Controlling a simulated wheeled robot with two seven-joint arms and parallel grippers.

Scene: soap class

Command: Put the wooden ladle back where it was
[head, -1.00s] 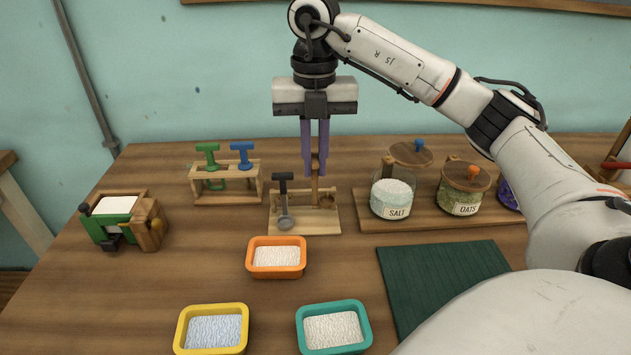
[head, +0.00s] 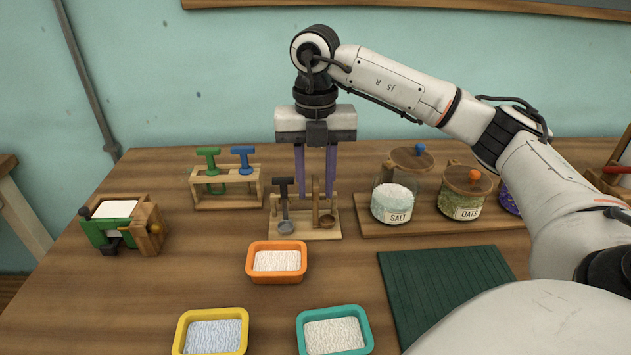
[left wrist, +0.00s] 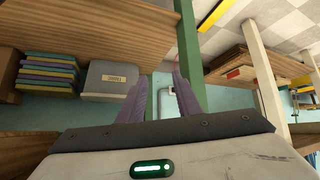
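The wooden ladle (head: 316,200) is upright at the right side of a small wooden stand (head: 307,233), with its round bowl low down. A ladle with a black handle and grey bowl (head: 284,207) is at the stand's left side. My right gripper (head: 314,196) is above the stand, its purple fingers apart on either side of the wooden ladle's handle. The fingers partly cover the back of the stand, so the ladle's exact contact with it is hard to see. My left gripper (left wrist: 163,82) shows in the left wrist view, fingers apart and nothing between them.
A rack with green and blue handled tools (head: 226,187) stands left of the stand. The salt jar (head: 392,202) and oats jar (head: 464,194) are to its right. An orange tray (head: 277,279) is in front. The green mat (head: 445,285) is bare.

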